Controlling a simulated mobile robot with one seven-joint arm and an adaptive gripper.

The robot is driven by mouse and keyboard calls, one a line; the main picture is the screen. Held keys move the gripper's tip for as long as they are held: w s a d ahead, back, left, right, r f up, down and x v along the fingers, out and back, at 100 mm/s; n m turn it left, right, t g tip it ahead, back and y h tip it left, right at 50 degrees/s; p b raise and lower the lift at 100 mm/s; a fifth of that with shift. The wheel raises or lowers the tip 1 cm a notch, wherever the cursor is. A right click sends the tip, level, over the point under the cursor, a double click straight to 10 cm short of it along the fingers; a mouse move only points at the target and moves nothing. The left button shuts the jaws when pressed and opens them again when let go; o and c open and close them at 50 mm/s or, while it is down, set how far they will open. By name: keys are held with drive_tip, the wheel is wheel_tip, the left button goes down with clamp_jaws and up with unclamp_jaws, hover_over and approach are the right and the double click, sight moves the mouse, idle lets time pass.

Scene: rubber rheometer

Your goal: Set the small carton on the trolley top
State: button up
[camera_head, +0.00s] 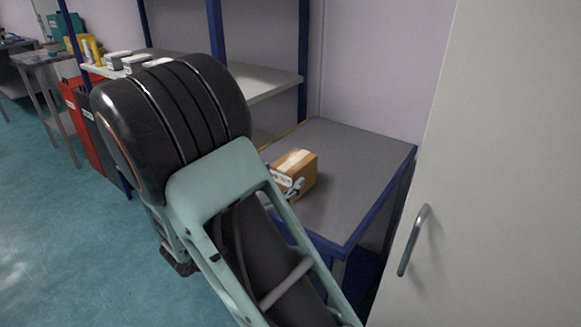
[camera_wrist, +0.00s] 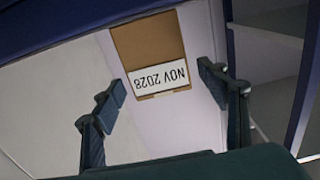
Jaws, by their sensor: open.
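The small carton (camera_head: 299,165) is brown with pale tape and a white label. It sits on the grey top of the blue-framed trolley (camera_head: 345,205), near its left side. In the wrist view the carton (camera_wrist: 147,45) shows its label upside down, reading "NOV 2028". My gripper (camera_head: 291,188) is at the carton's near, labelled side, partly hidden behind my arm. In the wrist view my gripper (camera_wrist: 163,92) has its two fingers wide apart, with the carton beyond them in the gap. I see no finger touching the carton.
A shelf rack with blue posts (camera_head: 217,30) and a pale shelf (camera_head: 270,82) stands behind and left of the trolley. A pale cabinet door with a metal handle (camera_head: 413,240) is close on the right. The trolley top's right part is clear.

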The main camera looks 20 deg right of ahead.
drive_tip(key=v, duration=0.6)
drive_tip(key=shift+p, duration=0.35)
